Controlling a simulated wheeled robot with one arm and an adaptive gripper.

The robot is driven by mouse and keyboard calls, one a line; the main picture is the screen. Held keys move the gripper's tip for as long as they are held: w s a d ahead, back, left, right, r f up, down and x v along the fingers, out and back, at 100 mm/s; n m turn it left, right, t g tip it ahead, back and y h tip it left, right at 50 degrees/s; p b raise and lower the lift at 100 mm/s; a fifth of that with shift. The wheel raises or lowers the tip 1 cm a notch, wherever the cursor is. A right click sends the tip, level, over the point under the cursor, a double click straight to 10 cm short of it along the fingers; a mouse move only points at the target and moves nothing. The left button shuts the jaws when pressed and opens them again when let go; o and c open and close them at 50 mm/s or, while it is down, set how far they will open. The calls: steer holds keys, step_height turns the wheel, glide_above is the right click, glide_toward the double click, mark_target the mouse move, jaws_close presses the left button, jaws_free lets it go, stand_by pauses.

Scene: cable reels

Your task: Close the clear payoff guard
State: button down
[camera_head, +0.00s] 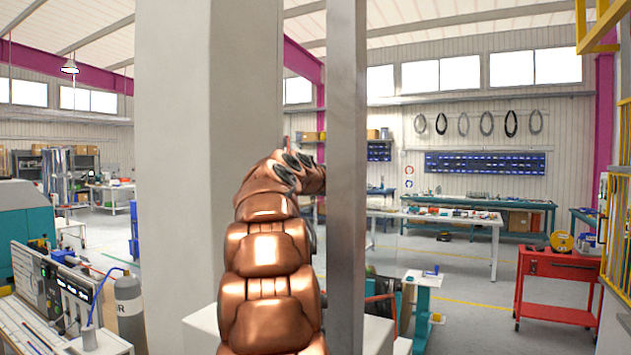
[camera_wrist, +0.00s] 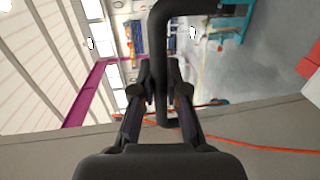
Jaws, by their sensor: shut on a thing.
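A black tubular handle (camera_wrist: 157,42) runs down the middle of the wrist view and bends to the right at its top. My gripper (camera_wrist: 159,82) has its two dark fingers on either side of this handle and is shut on it. In the head view my copper arm reaches up and forward, and its wrist hides the fingers and the handle. A grey upright metal post (camera_head: 346,190) stands just right of my wrist; I cannot tell whether it belongs to the guard. The clear panel itself cannot be made out in either view.
A wide pale column (camera_head: 172,170) stands close on the left, beside my arm. A red cart (camera_head: 556,285) and a yellow railing (camera_head: 616,220) are at the right. A long bench (camera_head: 440,217) stands behind. The floor between bench and cart is open.

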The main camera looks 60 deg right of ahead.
mark_target(317, 203)
steer(key=shift+d+f, duration=0.45)
steer(key=shift+d, duration=0.2)
steer(key=shift+d+f, duration=0.4)
steer(key=shift+d, duration=0.2)
steer(key=c, duration=1.5)
jaws_free()
steer(key=shift+o, duration=0.2)
steer(key=shift+a+r, duration=0.1)
steer(key=shift+r, duration=0.1)
steer(key=shift+a+r, duration=0.15)
steer(key=shift+a, duration=0.3)
steer(key=a, duration=0.3)
steer(key=a+r, duration=0.1)
steer(key=a, duration=0.6)
steer(key=shift+w+a+r, duration=0.15)
steer(key=shift+w+a, duration=0.15)
steer(key=shift+a, duration=0.1)
